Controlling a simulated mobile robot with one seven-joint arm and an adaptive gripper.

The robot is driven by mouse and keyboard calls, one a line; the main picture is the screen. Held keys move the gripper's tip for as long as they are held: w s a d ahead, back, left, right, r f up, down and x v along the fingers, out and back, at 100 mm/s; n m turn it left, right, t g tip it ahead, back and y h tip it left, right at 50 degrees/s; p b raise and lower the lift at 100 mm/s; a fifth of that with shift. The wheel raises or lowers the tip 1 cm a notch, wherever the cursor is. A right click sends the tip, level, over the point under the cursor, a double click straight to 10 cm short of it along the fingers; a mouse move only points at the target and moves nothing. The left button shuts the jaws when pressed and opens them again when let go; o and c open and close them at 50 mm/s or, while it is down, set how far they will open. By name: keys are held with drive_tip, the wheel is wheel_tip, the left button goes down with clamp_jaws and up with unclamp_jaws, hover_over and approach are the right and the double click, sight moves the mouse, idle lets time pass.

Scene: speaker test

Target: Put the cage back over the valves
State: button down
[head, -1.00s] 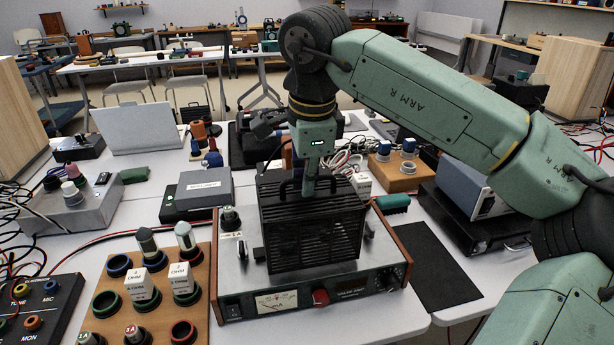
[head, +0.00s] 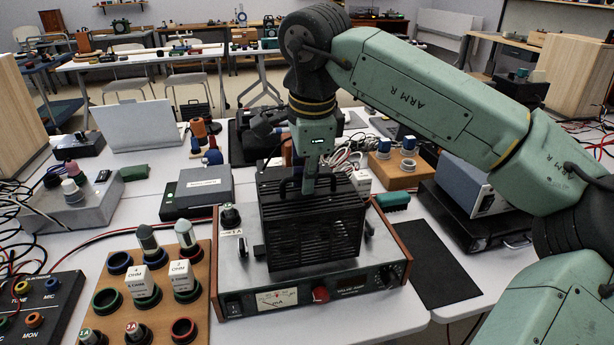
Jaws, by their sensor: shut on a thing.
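The black slotted cage (head: 315,228) is over the top of the valve amp (head: 335,290), a grey unit with wooden side cheeks and a front meter. The cage looks upright and roughly centred on the amp's deck. Whether its lower edge touches the deck cannot be told. My gripper (head: 311,183) points down at the cage's top and is shut on its handle area; the fingertips are partly hidden. Any valves under the cage are hidden by it.
A wooden board (head: 150,290) with ringed sockets and labelled plugs stands left of the amp. A black knob (head: 230,216) rises from the deck's left back corner. A dark mat (head: 440,265) lies to the right. A green brush-like object (head: 393,201) lies behind right.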

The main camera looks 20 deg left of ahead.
drive_tip(key=shift+f+b, duration=0.3)
drive_tip(key=shift+f, duration=0.1)
idle(0.3)
drive_tip(key=c, duration=1.7)
unclamp_jaws()
drive_tip(key=shift+o, duration=0.2)
drive_tip(key=shift+r, duration=0.1)
wheel_tip(320, 180, up, 12)
drive_tip(key=s+d, duration=0.1)
drive_tip(key=s, duration=0.1)
drive_tip(key=shift+d+f, duration=0.2)
